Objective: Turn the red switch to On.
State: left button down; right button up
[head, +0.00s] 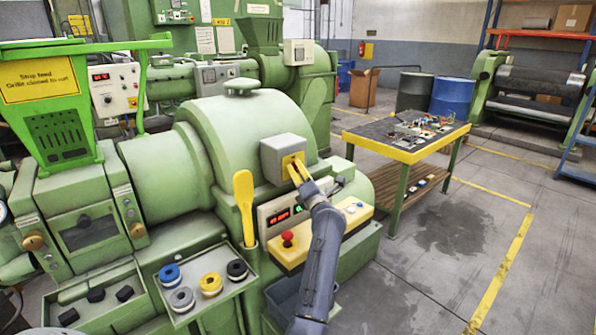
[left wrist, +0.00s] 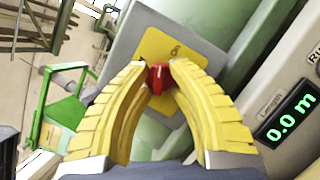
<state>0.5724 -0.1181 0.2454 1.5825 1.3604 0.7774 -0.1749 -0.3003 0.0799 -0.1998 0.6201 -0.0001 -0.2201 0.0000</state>
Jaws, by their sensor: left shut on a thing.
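The red switch (left wrist: 158,79) sits on a yellow plate (left wrist: 163,45) on a grey box. My left gripper (head: 294,169) reaches up to the box from below. In the left wrist view, the yellow ribbed fingers of my left gripper (left wrist: 158,70) are shut on the switch, one fingertip on each side. The On marking cannot be read. My right gripper is not in view.
A tray (head: 180,322) holds several coloured spools. A table (head: 398,152) with small parts stands to the right. The floor at right is mostly clear.

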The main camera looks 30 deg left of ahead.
pick_arm(q)
jog(key=shift+a+f+m+h, duration=0.1)
jog(key=shift+m+h, duration=1)
jog(key=shift+m, duration=1.4)
jog(key=shift+s+m, duration=0.1)
jog(key=shift+m, duration=0.2)
jog(key=c, duration=1.1)
grip_release()
jog(key=shift+v, duration=3.7)
